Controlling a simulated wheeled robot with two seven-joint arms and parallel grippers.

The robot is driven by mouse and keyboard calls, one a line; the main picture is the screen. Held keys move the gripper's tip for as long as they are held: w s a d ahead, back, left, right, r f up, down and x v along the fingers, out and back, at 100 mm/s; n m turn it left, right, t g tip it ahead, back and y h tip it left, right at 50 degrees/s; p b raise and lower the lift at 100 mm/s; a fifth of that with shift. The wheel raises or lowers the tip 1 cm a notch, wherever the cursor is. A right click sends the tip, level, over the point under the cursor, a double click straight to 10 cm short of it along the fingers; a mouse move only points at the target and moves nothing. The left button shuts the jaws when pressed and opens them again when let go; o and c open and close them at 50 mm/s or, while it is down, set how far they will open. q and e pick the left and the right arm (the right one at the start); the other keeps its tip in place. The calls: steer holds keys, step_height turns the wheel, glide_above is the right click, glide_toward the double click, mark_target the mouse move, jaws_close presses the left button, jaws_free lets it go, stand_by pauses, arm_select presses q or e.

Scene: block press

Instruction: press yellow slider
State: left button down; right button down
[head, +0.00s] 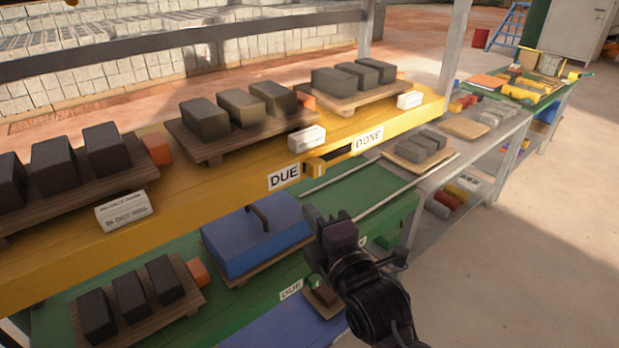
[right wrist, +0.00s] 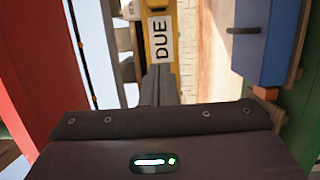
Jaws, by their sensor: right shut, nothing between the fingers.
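The yellow slider (head: 315,166) is a small block on the front of the yellow shelf edge (head: 230,205). It sits at the left end of a dark slot, beside the DUE label (head: 284,177); the DONE label (head: 368,139) is to the right. My right gripper (head: 328,222) is shut and empty, below and in front of the slider, apart from it in the head view. In the right wrist view the shut fingers (right wrist: 159,76) point towards the DUE label (right wrist: 160,39); I cannot make out the slider there. My left gripper is not in view.
Trays of dark blocks (head: 240,107) stand on the yellow shelf above. Below are a green shelf (head: 365,190), a blue box with a handle (head: 250,240) and another tray of blocks (head: 140,300). Two pale rods run near the gripper. The floor at right is clear.

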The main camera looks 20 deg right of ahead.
steer(key=w+p, duration=0.1)
steer(key=w, duration=0.2)
steer(key=w+p, duration=0.1)
steer(key=w, duration=0.1)
steer(key=w+a+p, duration=0.1)
steer(key=w, duration=0.2)
steer(key=shift+w+r, duration=0.2)
steer(key=shift+w, duration=0.15)
steer(key=d, duration=0.1)
steer(key=w+d+p, duration=0.1)
steer(key=d, duration=0.1)
steer(key=shift+w+f+p, duration=0.1)
steer(key=shift+w+p, duration=0.2)
steer(key=shift+p, duration=0.05)
steer(key=shift+d, duration=0.45)
steer(key=shift+w+f, duration=0.1)
steer(key=shift+f, duration=0.05)
steer(key=shift+a, duration=0.1)
steer(key=w+d, duration=0.1)
steer(key=d, duration=0.2)
steer(key=w+d, duration=0.1)
steer(key=d, duration=0.2)
steer(key=w+d, duration=0.1)
steer(key=d, duration=0.3)
steer(key=shift+w, duration=0.3)
